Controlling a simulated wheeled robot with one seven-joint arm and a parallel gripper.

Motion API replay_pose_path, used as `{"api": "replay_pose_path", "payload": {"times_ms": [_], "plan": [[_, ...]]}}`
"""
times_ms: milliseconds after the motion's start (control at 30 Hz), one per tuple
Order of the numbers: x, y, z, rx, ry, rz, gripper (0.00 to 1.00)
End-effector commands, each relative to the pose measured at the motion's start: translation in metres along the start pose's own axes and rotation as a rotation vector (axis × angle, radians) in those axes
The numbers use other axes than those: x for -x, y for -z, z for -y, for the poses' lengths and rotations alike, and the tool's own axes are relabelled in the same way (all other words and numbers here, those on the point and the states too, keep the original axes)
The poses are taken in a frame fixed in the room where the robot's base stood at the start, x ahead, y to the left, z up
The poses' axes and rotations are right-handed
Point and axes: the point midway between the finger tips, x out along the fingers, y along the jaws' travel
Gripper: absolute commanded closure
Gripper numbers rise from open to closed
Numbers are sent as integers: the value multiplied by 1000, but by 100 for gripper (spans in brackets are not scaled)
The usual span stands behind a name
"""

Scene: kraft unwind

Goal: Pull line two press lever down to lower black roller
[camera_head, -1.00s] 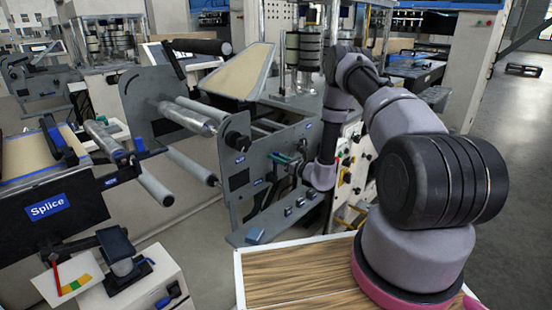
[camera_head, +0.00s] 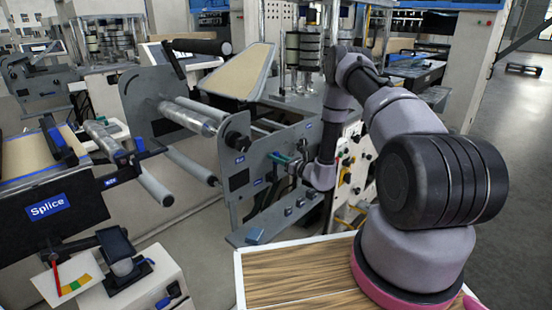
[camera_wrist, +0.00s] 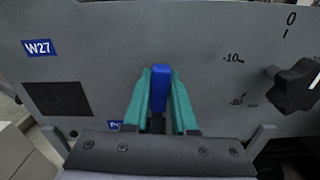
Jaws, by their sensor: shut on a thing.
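In the wrist view, the blue lever handle (camera_wrist: 160,82) stands upright between the teal fingers of my gripper (camera_wrist: 160,95). The fingers are shut on it, one on each side, in front of a grey machine plate (camera_wrist: 90,50). In the head view, my gripper (camera_head: 283,158) is at the face of the grey side plate of the unwind stand, and the handle is mostly hidden there. A black roller (camera_head: 200,46) sits high across the stand, and a black roller end (camera_head: 237,141) shows lower down. I cannot tell which one the lever moves.
A black knob (camera_wrist: 294,87) with a scale is right of the lever, and a W27 label (camera_wrist: 38,47) is left. A grey ledge with small blocks (camera_head: 258,232) juts out below my gripper. The Splice table (camera_head: 50,207) stands at left.

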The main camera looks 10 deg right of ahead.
Motion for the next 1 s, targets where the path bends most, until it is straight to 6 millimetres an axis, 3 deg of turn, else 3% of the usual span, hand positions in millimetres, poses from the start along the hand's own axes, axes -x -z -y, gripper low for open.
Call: {"api": "replay_pose_path", "payload": {"times_ms": [567, 1000], "plan": [[1, 0, 2, -14, 2, 0, 100], [1, 4, 30, -270, 4, 2, 100]]}}
